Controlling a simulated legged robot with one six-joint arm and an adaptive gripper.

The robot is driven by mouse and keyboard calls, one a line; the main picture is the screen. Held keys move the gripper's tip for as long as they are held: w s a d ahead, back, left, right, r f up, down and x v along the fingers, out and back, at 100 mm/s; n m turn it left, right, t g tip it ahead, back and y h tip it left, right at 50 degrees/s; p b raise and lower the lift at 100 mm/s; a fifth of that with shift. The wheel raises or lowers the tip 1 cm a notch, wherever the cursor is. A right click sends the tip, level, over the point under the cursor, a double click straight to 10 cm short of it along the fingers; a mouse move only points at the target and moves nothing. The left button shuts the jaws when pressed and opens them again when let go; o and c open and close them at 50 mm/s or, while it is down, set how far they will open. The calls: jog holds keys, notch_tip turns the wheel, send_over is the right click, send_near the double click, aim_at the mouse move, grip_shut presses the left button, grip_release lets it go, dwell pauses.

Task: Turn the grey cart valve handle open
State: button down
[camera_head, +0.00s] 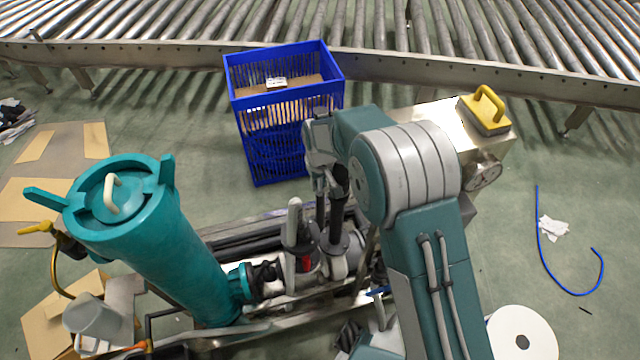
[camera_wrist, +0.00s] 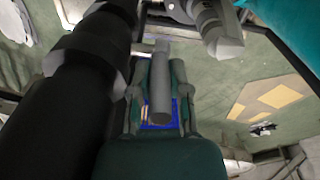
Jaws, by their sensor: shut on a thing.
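My gripper (camera_head: 321,182) hangs over the cart (camera_head: 270,318) in the head view, its fingers pointing down at the valve parts. In the wrist view a grey round bar, the valve handle (camera_wrist: 159,92), lies between the two fingers, which are shut on it. In the head view the gripper and arm partly hide this grip. A light grey upright lever (camera_head: 293,232) stands just left of the gripper, apart from it. A dark upright part (camera_head: 339,207) stands close at its right. The handle's exact angle is hard to tell.
A teal lidded cylinder (camera_head: 165,250) stands on the cart's left. A blue crate (camera_head: 247,135) stands behind, before a roller conveyor (camera_head: 420,68). A yellow-handled block (camera_head: 485,115) and a gauge (camera_head: 484,176) are at right. Floor at far right is mostly clear, with a blue hose (camera_head: 548,268).

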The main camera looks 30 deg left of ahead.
jog(key=shift+w+a+r, duration=0.1)
jog(key=shift+w+a, duration=0.15)
dwell(0.4)
jog(key=c, duration=0.6)
grip_release()
jog(key=shift+g+h, duration=0.3)
jog(key=shift+a, duration=0.1)
jog(key=shift+s+d+f, duration=0.1)
jog(key=shift+d+f, duration=0.1)
jog(key=shift+d, duration=0.05)
notch_tip(320, 180, up, 7)
jog(key=shift+d+r, duration=0.1)
jog(key=shift+d, duration=0.05)
jog(key=shift+w+a+r, duration=0.2)
jog(key=shift+r, duration=0.1)
jog(key=shift+a+r, duration=0.25)
